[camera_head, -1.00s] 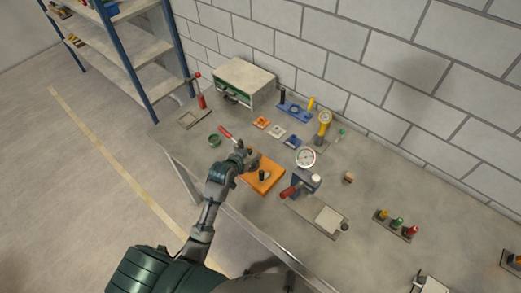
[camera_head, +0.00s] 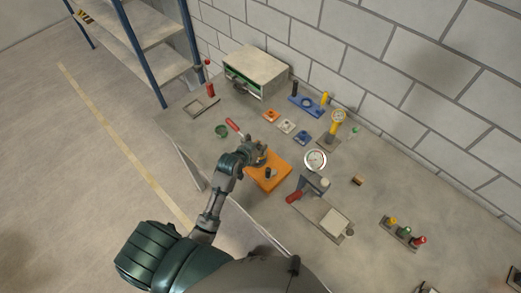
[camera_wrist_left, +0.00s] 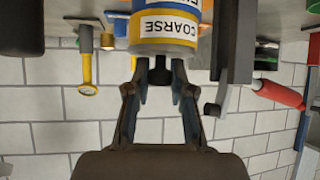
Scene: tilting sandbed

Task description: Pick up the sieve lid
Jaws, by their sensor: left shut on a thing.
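In the left wrist view, the sieve stack (camera_wrist_left: 166,28) has yellow and blue bands and a label reading COARSE. A black knob (camera_wrist_left: 159,74), apparently the sieve lid's, sticks out from its yellow end. My left gripper (camera_wrist_left: 160,80) is shut on this knob, one finger on each side. In the head view my left gripper (camera_head: 255,158) is at the far left edge of the orange board (camera_head: 266,183), and hides most of the stack. I cannot tell whether the lid is apart from the stack. My right gripper is not in view.
A red-handled tool (camera_head: 234,125) and a green ring (camera_head: 221,131) lie beyond my gripper. A metal box (camera_head: 256,70) stands at the back.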

